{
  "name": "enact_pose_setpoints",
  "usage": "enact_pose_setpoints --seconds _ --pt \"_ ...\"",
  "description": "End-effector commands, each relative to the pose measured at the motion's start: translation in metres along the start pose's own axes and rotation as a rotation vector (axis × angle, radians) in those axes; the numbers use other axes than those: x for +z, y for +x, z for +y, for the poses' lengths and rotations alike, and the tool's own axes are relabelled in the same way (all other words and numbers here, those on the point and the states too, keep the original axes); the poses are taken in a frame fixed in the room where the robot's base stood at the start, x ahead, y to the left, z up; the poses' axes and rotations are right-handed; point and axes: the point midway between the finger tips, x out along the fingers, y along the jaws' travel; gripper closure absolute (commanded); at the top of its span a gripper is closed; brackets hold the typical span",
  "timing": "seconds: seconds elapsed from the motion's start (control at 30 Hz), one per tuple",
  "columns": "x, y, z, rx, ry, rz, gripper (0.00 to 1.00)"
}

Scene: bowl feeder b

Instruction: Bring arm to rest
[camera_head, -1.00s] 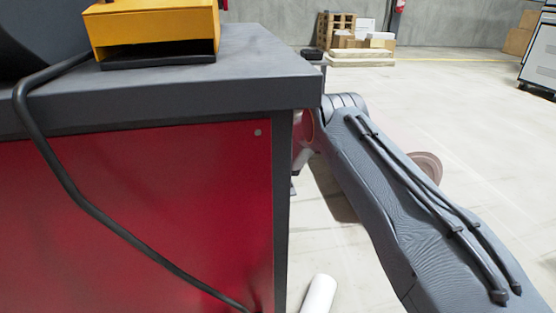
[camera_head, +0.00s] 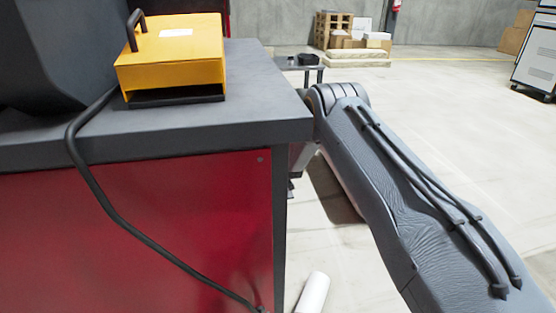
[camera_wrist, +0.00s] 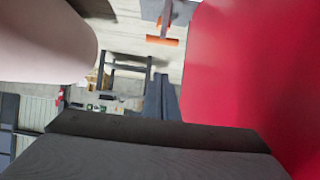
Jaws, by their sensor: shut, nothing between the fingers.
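My arm (camera_head: 410,200) reaches from the lower right of the head view up to a bent joint beside the corner of the red cabinet. The end of the arm is hidden behind that corner in the head view. In the wrist view, the dark narrow fingers of my gripper (camera_wrist: 161,97) show near the middle, close together with nothing held. A red panel (camera_wrist: 250,70) fills the right side of the wrist view, close by.
The red cabinet (camera_head: 140,230) with a dark top (camera_head: 265,105) stands at left. A yellow box (camera_head: 175,60) sits on it, and a black cable (camera_head: 95,195) hangs down its front. A white cylinder (camera_head: 313,292) is near the floor. Open floor (camera_head: 460,120) lies to the right.

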Motion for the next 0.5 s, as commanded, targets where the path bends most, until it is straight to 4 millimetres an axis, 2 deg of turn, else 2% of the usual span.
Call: enact_pose_setpoints --seconds 0.37,0.5 --pt "-0.001 -0.001 0.001 0.001 0.0 -0.002 1.0" --pt "-0.009 -0.011 0.007 0.005 0.003 -0.023 1.0"
